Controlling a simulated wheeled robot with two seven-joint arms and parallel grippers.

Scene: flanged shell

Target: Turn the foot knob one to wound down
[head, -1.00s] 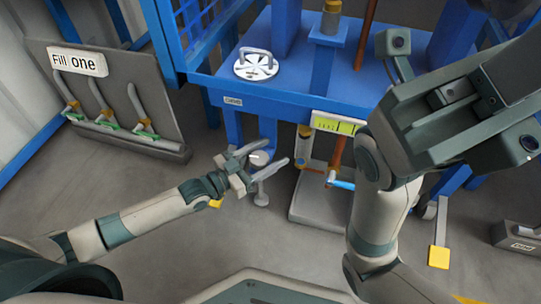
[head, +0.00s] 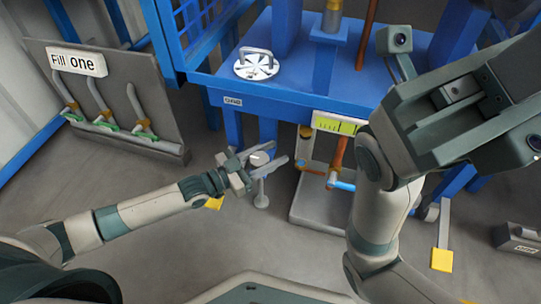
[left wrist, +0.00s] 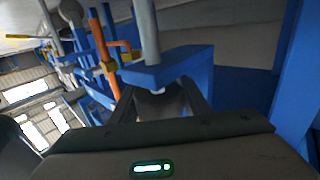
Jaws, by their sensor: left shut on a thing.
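My left gripper (head: 262,160) is at the blue bench's front, below the tabletop edge, with its fingers on either side of the pale foot knob (head: 259,158). It is shut on the knob, which the fingers partly hide. A grey stem and round foot (head: 261,200) show below, near the floor. In the left wrist view the two dark fingers reach toward a blue bench leg (left wrist: 168,67), and the knob between them is dark and hard to make out. The right arm fills the right of the head view; its fingertips cannot be made out.
The blue bench (head: 285,92) carries a white slotted disc with a handle (head: 257,65). A grey board signed "Fill one" (head: 110,100) with several levers stands at left. A pump-like unit on a grey base (head: 310,215) stands right of the knob. A yellow pedal (head: 442,260) lies farther right.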

